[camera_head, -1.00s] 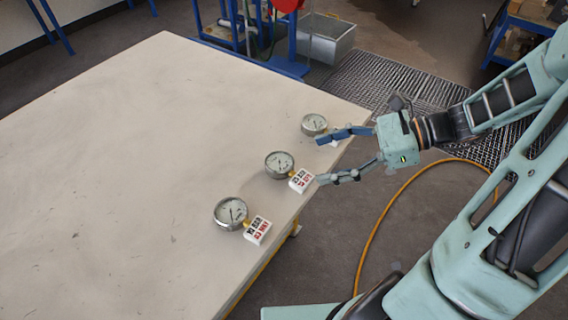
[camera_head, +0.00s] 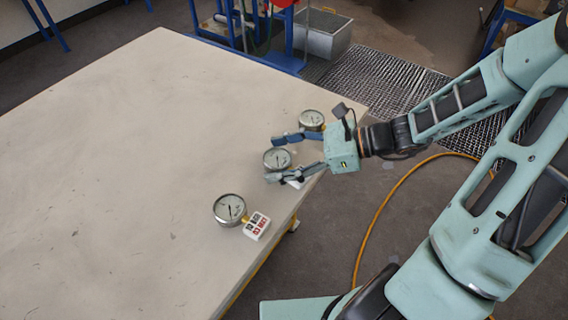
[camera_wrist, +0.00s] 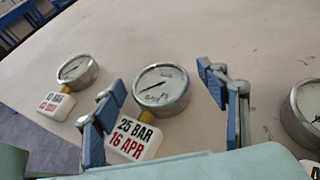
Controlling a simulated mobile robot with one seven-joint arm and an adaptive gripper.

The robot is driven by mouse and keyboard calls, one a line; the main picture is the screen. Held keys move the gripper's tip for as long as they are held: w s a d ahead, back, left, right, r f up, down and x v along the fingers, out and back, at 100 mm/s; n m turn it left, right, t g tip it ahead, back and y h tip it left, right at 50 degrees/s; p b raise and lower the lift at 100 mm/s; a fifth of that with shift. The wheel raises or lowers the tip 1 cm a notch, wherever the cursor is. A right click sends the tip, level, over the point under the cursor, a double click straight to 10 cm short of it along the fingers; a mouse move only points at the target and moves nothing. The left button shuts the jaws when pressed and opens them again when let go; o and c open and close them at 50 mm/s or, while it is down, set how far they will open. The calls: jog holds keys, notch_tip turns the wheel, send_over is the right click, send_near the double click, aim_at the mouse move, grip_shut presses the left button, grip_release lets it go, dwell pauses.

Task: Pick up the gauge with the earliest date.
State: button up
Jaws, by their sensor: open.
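Three round pressure gauges with white tags lie along the table's right edge. The middle gauge (camera_head: 277,159) lies between the spread fingers of my gripper (camera_head: 273,160); the wrist view shows it (camera_wrist: 161,88) with its tag (camera_wrist: 133,138) reading 25 BAR, 16 APR. My gripper (camera_wrist: 162,82) is open, one finger on each side, not closed on the gauge. The near gauge (camera_head: 229,209) has a tag (camera_head: 257,225) starting 10 BAR, 03, month unclear; it is at left in the wrist view (camera_wrist: 77,70). The far gauge (camera_head: 311,120) is partly cut off at right (camera_wrist: 303,112); its date is unreadable.
The pale table (camera_head: 120,180) is clear to the left of the gauges. A metal bin (camera_head: 322,35) and a blue stand are beyond its far edge. An orange hose (camera_head: 372,225) lies on the floor at right.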

jog(key=shift+a, duration=0.1)
jog(key=shift+f, duration=0.15)
jog(key=c, duration=1.5)
jog(key=shift+o, duration=0.2)
